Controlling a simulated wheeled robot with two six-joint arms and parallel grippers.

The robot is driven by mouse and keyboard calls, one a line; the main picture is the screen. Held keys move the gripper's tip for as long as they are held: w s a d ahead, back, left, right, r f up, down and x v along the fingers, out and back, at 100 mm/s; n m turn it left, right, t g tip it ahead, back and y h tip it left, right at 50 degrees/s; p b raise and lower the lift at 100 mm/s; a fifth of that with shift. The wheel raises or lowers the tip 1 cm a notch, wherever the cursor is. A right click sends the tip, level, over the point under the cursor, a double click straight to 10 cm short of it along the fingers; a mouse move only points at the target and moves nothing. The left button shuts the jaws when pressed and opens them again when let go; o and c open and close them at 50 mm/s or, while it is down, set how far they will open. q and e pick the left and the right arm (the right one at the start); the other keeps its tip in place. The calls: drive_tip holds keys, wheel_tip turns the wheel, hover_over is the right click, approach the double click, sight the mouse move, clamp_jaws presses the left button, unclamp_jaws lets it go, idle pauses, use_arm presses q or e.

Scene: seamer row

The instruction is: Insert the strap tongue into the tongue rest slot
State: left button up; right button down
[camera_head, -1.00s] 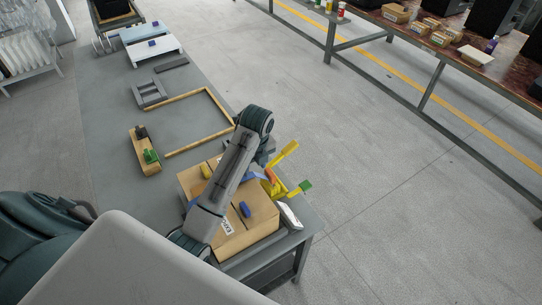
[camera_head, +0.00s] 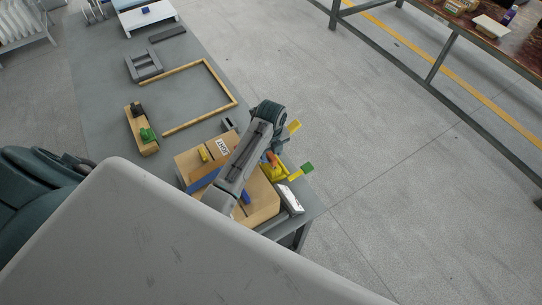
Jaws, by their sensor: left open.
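A light brown box (camera_head: 262,205) sits at the near right end of the grey bench, with a white label (camera_head: 222,146) on it. A blue strap-like strip (camera_head: 203,182) lies on its left side, and a small blue piece (camera_head: 244,197) shows right of my arm. I cannot tell which part is the strap tongue, and no rest slot can be made out. A yellow holder (camera_head: 275,173) stands at the box's right side. My left gripper (camera_head: 270,160) is open beside the holder, partly hidden by its own arm; any contact is unclear. My right gripper is not in view.
A yellow flag (camera_head: 294,125) and a green flag (camera_head: 307,168) stick out at the right. A white-topped item (camera_head: 290,198) is by the bench edge. A wooden block (camera_head: 142,132) with green and black parts and a wooden frame (camera_head: 206,118) lie farther back. Open floor lies right.

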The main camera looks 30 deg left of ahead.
use_arm(q)
drive_tip(key=shift+f, duration=0.5)
drive_tip(key=shift+s+f, duration=0.1)
drive_tip(key=shift+f, duration=0.45)
drive_tip(key=c, duration=0.3)
clamp_jaws()
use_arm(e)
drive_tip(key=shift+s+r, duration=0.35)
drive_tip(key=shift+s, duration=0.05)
